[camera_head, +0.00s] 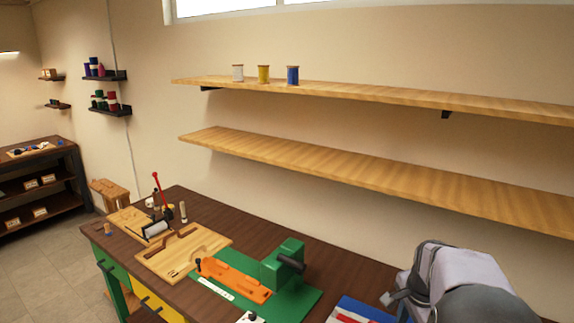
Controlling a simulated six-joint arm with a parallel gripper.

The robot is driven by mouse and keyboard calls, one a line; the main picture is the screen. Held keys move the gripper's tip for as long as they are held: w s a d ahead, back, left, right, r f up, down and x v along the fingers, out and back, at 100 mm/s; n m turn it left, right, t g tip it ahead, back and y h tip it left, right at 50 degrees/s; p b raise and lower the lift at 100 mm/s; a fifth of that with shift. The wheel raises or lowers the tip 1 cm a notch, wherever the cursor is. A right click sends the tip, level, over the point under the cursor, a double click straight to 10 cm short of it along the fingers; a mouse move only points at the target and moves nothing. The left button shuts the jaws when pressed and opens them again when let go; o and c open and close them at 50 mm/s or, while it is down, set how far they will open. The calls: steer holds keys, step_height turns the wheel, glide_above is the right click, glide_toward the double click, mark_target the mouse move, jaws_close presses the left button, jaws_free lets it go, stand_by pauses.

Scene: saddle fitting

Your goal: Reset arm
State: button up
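My arm (455,278), grey and dark, is folded at the lower right, over the right part of the dark workbench (340,262). Its end is not clearly made out; small dark and grey parts show at the arm's left side. I cannot tell whether my gripper is open or shut, and no held object shows.
On the bench are a green machine (282,262) with an orange part (235,280) on a green mat, a wooden board (185,250), a red-handled tool (158,185), and a blue, white and red item (358,312) near my arm. Three spools (264,74) stand on the upper shelf (370,93); the lower shelf (350,172) is bare.

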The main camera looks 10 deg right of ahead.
steer(key=s+a+f+n+b, duration=0.1)
steer(key=s+a+f+n, duration=0.2)
steer(key=a+n, duration=0.3)
steer(key=s+a+f+n+g, duration=0.1)
steer(key=s+a+f+n, duration=0.2)
steer(key=s+a+n, duration=0.3)
steer(key=s+a+f+n+g+y+b, duration=0.1)
steer(key=s+a+f+n, duration=0.2)
steer(key=a, duration=0.8)
steer(key=s+n, duration=0.2)
steer(key=n, duration=0.1)
steer(key=shift+s+f+n+b, duration=0.15)
steer(key=shift+f+n+b, duration=0.15)
steer(key=shift+f+b, duration=0.05)
step_height(320, 180, down, 20)
steer(key=b, duration=1.9)
steer(key=shift+r+b, duration=0.15)
steer(key=shift+b, duration=0.25)
